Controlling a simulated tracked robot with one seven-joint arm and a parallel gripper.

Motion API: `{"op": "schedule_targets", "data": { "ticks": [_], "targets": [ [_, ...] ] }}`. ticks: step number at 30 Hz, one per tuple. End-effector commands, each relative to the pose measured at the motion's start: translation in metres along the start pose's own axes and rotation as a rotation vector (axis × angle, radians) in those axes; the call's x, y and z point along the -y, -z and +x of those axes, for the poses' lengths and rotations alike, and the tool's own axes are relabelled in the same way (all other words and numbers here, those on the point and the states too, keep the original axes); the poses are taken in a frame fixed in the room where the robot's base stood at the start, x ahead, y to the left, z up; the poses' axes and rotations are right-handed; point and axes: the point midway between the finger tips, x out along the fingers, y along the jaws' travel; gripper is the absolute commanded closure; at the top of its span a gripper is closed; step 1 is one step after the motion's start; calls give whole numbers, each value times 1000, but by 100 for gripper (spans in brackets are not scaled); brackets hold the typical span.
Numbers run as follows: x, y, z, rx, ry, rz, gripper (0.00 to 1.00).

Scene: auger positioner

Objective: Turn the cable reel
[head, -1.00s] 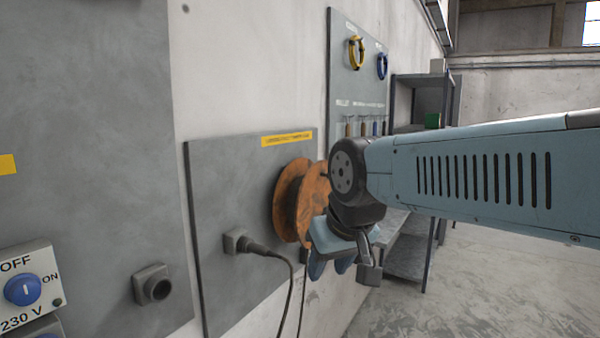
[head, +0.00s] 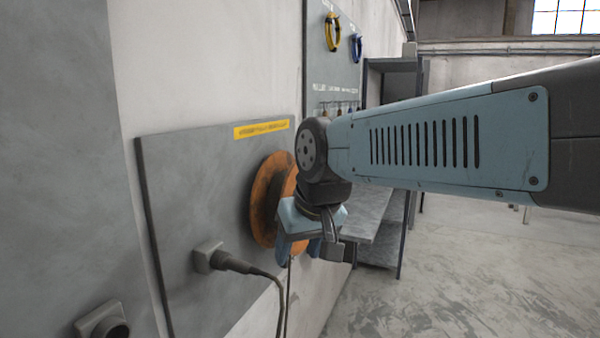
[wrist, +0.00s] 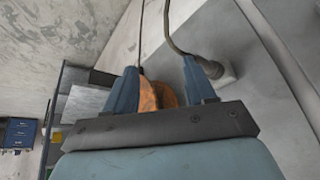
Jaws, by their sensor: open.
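The cable reel (head: 265,205) is an orange-brown round spool mounted on a grey wall panel (head: 185,165). My arm and wrist hide its right part in the head view. In the wrist view the reel (wrist: 160,95) shows as an orange patch between the two blue fingers. My gripper (head: 298,250) is in front of the reel's lower right part, its fingers apart with nothing held. The open fingers also show in the wrist view (wrist: 162,85). I cannot tell whether either finger touches the reel.
A black plug (head: 228,262) sits in a panel socket left of the reel, its cable hanging close to my gripper. Another socket (head: 103,322) is at lower left. Metal shelving (head: 385,225) stands beyond the reel. The floor (head: 450,280) at right is clear.

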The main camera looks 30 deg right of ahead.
Motion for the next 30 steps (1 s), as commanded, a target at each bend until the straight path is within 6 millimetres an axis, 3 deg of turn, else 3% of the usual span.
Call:
{"op": "schedule_targets", "data": {
  "ticks": [8, 17, 23, 30],
  "targets": [
    [-8, 19, 22, 240, 135, 485, 45],
    [-29, 69, 36, 479, 387, 1076, 45],
    [-70, 114, 39, 592, 616, 1438, 45],
    [-156, 161, 33, 669, 966, 1798, 45]
  ]
}}
